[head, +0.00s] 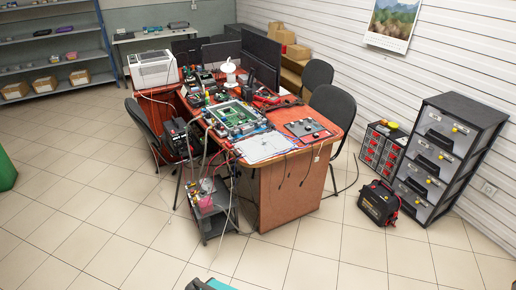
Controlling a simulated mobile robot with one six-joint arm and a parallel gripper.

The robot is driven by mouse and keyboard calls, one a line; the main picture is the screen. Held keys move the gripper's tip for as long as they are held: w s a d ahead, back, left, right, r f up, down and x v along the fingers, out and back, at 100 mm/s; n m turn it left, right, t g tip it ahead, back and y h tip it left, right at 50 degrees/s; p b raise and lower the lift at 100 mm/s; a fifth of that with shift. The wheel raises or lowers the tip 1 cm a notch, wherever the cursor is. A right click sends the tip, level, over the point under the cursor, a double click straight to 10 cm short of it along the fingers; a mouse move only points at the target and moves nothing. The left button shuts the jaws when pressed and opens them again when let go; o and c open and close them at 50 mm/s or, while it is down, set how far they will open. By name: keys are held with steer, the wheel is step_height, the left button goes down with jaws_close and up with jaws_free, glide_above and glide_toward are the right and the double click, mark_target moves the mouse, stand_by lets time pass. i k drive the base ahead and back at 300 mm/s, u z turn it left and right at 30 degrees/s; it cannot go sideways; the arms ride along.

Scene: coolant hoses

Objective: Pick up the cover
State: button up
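I cannot make out a thing that is clearly the cover; at this distance the small items on the desk are hard to tell apart. The wooden desk (285,200) stands in the middle of the room, crowded with electronics. A green circuit board (233,114) in a frame lies near the middle of its top. A flat white sheet or panel (263,147) lies at the near edge. A dark grey panel with small parts (306,129) lies to its right. My gripper is not in view; only a small teal and black piece shows at the bottom edge.
A small dark cart (212,208) with cables stands before the desk. Office chairs (333,107) stand around it. A drawer cabinet (449,150), a red-drawer box (382,150) and a black battery-like unit (379,203) stand at the right. The tiled floor in front is clear.

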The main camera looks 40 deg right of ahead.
mark_target(255, 153)
steer(key=z, duration=0.05)
steer(key=i, duration=1)
steer(key=u, duration=0.05)
